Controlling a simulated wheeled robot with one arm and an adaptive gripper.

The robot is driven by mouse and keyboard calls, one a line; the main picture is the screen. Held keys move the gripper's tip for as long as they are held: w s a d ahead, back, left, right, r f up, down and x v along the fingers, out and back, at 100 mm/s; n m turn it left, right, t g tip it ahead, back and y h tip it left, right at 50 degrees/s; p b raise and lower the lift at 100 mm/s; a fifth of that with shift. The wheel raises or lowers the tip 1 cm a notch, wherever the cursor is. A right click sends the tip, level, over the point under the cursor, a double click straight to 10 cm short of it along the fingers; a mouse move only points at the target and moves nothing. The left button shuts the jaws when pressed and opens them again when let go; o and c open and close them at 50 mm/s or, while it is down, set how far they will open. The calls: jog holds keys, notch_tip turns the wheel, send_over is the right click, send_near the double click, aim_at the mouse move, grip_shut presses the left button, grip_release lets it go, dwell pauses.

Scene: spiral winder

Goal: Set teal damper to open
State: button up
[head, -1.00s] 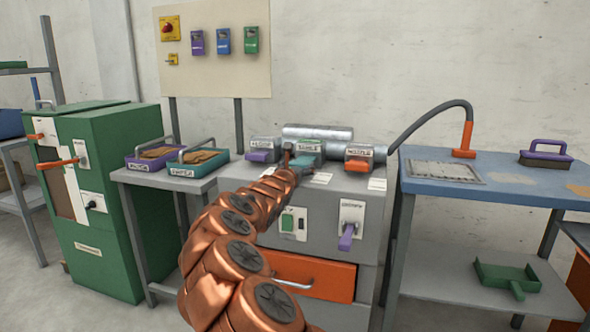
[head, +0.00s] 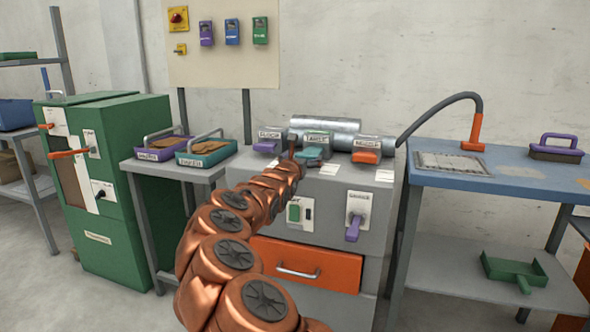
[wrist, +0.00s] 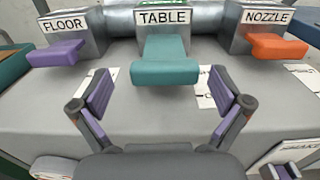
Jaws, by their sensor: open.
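The teal damper handle (wrist: 165,68) juts from the housing labelled TABLE (wrist: 168,18), in the top middle of the wrist view. In the head view the teal handle (head: 312,153) shows on top of the grey machine, just past the end of my arm. My gripper (wrist: 162,95) is open, with its two fingers apart on either side of the teal handle's near end. The fingers appear short of the handle, and nothing is held. In the head view my gripper (head: 294,158) is small and partly hidden by my arm.
A purple handle (wrist: 57,53) labelled FLOOR sits left of the teal one, and an orange handle (wrist: 276,46) labelled NOZZLE sits right. A silver duct (head: 325,126) runs behind. A purple lever (head: 353,229) and orange drawer (head: 305,265) are on the machine's front.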

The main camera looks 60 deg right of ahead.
jog(key=shift+v, duration=1.25)
jog(key=v, duration=0.7)
jog(key=shift+s+a+f, duration=0.2)
jog(key=shift+s+a, duration=0.05)
jog(key=shift+a, duration=0.05)
